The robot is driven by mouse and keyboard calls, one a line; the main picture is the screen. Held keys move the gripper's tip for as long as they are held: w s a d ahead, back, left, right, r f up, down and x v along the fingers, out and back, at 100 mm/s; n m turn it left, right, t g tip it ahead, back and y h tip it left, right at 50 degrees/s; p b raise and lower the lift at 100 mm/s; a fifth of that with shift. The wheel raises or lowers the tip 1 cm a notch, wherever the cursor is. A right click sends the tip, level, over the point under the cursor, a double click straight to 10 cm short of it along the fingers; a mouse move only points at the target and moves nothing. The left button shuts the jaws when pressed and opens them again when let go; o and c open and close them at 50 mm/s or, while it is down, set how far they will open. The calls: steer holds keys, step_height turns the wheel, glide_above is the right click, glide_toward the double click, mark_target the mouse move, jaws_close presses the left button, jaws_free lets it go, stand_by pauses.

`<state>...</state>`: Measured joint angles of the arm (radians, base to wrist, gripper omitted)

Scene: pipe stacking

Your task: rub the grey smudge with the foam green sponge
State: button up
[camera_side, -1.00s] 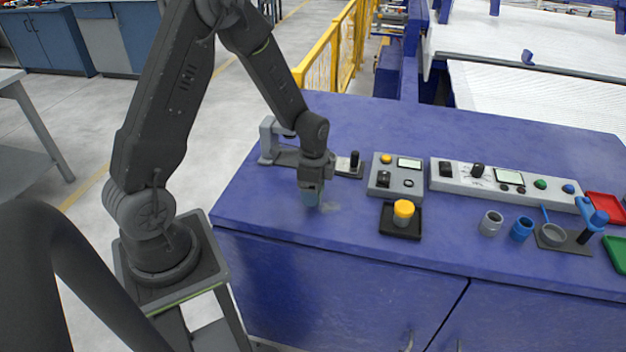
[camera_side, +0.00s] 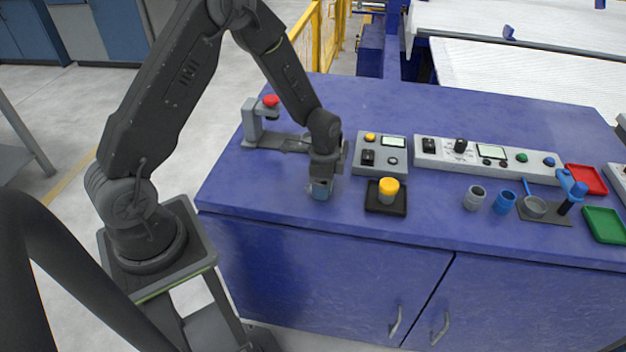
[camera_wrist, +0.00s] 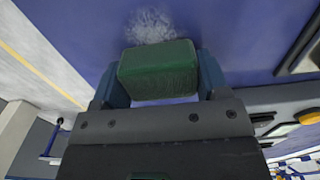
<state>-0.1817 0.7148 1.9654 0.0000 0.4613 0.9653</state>
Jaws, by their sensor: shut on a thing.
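The green foam sponge (camera_wrist: 158,70) is a block held between the two blue jaws of my gripper in the wrist view. My gripper (camera_side: 321,190) points down at the blue bench top in the side view, left of the yellow button. The sponge is hard to make out there. The grey smudge (camera_wrist: 152,26) is a pale, streaky patch just beyond the sponge in the wrist view. I cannot tell whether the sponge touches the surface.
A grey stand with a red knob (camera_side: 271,101) is behind my gripper to the left. A control box (camera_side: 382,153) and a yellow button on a black tray (camera_side: 387,198) are close on the right. Cups (camera_side: 474,198) and coloured trays (camera_side: 585,179) stand farther right.

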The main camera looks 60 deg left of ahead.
mark_target(299, 187)
steer(key=shift+w+d, duration=0.3)
steer(key=shift+d, duration=0.05)
steer(key=shift+s+a, duration=2.5)
steer(key=shift+s+a+r, duration=0.1)
steer(key=shift+a+r, duration=0.05)
step_height(299, 187, up, 8)
steer(key=shift+f, duration=0.2)
